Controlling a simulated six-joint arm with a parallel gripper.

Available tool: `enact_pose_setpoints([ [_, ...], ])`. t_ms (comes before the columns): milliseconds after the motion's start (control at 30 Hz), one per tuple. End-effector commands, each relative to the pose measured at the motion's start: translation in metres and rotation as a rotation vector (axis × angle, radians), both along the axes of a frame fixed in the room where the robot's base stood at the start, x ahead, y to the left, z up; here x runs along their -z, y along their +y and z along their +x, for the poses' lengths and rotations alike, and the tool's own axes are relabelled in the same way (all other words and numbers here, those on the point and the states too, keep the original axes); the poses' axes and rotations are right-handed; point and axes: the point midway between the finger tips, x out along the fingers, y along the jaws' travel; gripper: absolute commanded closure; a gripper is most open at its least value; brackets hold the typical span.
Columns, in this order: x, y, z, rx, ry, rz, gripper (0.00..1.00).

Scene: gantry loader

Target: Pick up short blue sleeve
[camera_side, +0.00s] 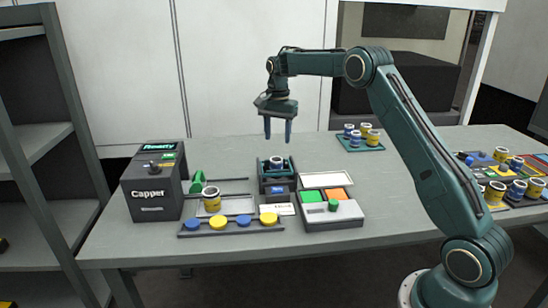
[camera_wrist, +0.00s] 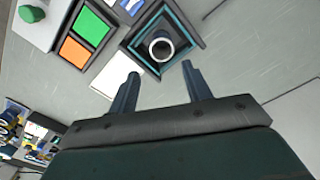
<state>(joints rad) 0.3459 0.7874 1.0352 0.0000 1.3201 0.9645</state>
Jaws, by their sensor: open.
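A small sleeve with a white rim and dark blue side (camera_side: 276,163) stands upright in a dark square holder with teal edging (camera_side: 263,181), in the middle of the table. In the wrist view, the sleeve (camera_wrist: 161,46) shows from above as a pale ring with a dark opening, inside the holder (camera_wrist: 128,45). My gripper (camera_side: 278,138) is above the holder, fingers pointing down, open and empty. In the wrist view its two fingertips (camera_wrist: 160,71) are spread apart, with the sleeve beyond them. The sleeve is clear of the fingers.
A dark Capper machine (camera_side: 150,190) stands left. A yellow sleeve (camera_side: 211,203) is near a rail of blue and yellow caps (camera_side: 232,230). A box with green and orange panels (camera_side: 333,213) sits right of the holder. A teal tray (camera_side: 360,147) holds several sleeves behind.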

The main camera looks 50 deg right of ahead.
Motion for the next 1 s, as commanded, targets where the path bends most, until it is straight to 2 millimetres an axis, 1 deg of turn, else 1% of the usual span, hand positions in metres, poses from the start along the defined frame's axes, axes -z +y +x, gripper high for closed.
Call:
enact_pose_setpoints([
  [33, 0.009, 0.0, 0.0, 0.0, 0.002, 0.001, 0.51],
  [100, 0.019, 0.0, 0.0, 0.0, 0.002, 0.0, 0.51],
  [200, 0.032, 0.0, 0.0, 0.0, 0.002, 0.0, 0.51],
  [300, 0.042, 0.0, 0.0, 0.0, 0.0, 0.0, 0.51],
  [400, 0.046, 0.0, 0.0, 0.0, 0.0, 0.0, 0.51],
  [633, 0.049, 0.0, 0.0, 0.0, -0.001, 0.0, 0.51],
  [733, 0.052, 0.0, 0.001, -0.001, 0.0, 0.0, 0.51],
  [867, 0.064, 0.001, 0.001, -0.001, 0.001, 0.001, 0.51],
  [1000, 0.081, 0.002, 0.003, -0.001, 0.002, 0.0, 0.51],
])
